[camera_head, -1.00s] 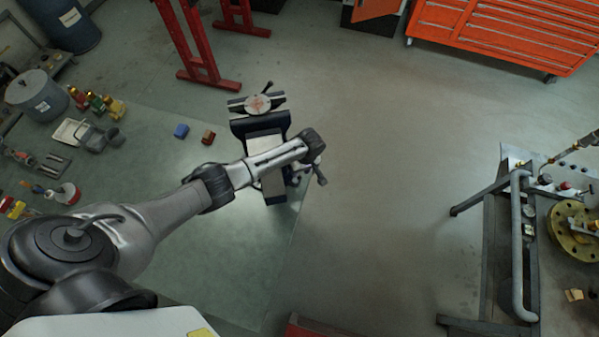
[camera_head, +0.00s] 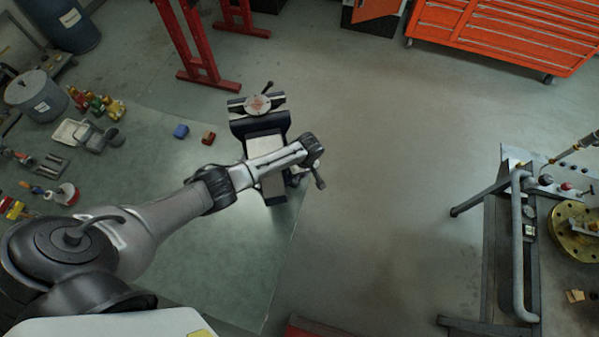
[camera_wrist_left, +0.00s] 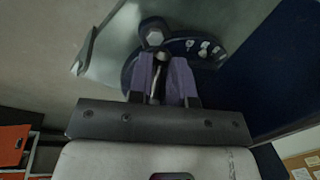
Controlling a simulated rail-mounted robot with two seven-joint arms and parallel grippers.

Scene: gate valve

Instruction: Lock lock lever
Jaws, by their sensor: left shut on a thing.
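A dark blue bench vise (camera_head: 246,126) stands at the right edge of the workbench. In the left wrist view, the vise's round dark blue base (camera_wrist_left: 200,60) shows, with a bolt-like knob (camera_wrist_left: 153,36) on it. My left gripper (camera_wrist_left: 163,62) has purple fingers set just below that knob. It is shut on a thin light lever (camera_wrist_left: 157,80), which shows between the fingers and seems to be the lock lever. My right gripper does not show.
Open floor lies to the right, before a metal stand (camera_head: 522,245).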

